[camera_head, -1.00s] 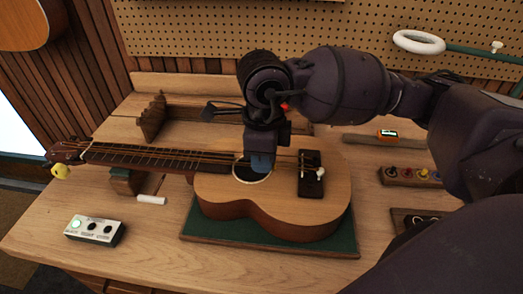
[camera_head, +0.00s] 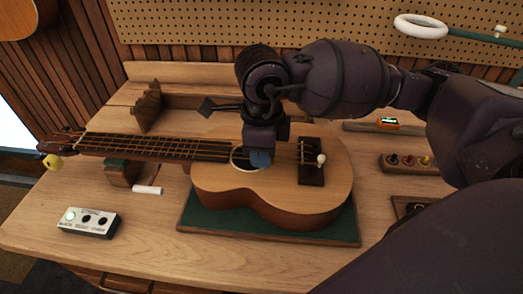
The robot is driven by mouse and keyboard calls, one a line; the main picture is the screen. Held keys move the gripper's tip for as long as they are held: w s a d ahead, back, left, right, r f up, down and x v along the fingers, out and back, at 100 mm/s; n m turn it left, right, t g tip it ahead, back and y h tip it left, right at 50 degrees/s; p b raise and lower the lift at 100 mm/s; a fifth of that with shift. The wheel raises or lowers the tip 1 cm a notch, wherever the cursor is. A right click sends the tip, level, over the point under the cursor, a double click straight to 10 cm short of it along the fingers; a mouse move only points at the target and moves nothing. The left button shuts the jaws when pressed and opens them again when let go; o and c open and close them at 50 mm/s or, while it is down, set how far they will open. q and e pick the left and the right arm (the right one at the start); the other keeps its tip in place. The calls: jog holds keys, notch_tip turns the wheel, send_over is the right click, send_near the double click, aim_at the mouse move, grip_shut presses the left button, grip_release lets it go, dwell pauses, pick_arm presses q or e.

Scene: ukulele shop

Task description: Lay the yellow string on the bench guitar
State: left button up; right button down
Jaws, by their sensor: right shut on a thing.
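The bench guitar (camera_head: 270,190), a small tan ukulele, lies face up, its neck (camera_head: 150,147) pointing left. Several thin strings run along the neck toward the dark bridge (camera_head: 311,165), where a white knob sits. A yellow knob-like piece (camera_head: 53,161) shows at the headstock end. My right gripper (camera_head: 262,160) points down at the right side of the soundhole, close above the strings. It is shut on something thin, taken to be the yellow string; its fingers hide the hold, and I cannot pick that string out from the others. My left gripper is out of view.
The guitar rests on a green mat (camera_head: 230,224) and a neck support (camera_head: 122,172). A white-topped pedal box (camera_head: 89,222) and a small white stick (camera_head: 147,190) lie at left. A rack of coloured knobs (camera_head: 408,163) stands right. The bench front is clear.

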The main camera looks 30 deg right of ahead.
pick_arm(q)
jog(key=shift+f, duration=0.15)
pick_arm(e)
jog(key=c, duration=0.7)
grip_release()
jog(key=shift+r+p, duration=1.7)
jog(key=shift+r, duration=1.85)
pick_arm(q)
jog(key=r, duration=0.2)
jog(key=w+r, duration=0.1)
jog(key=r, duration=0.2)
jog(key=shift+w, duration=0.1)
pick_arm(e)
jog(key=shift+f, duration=0.1)
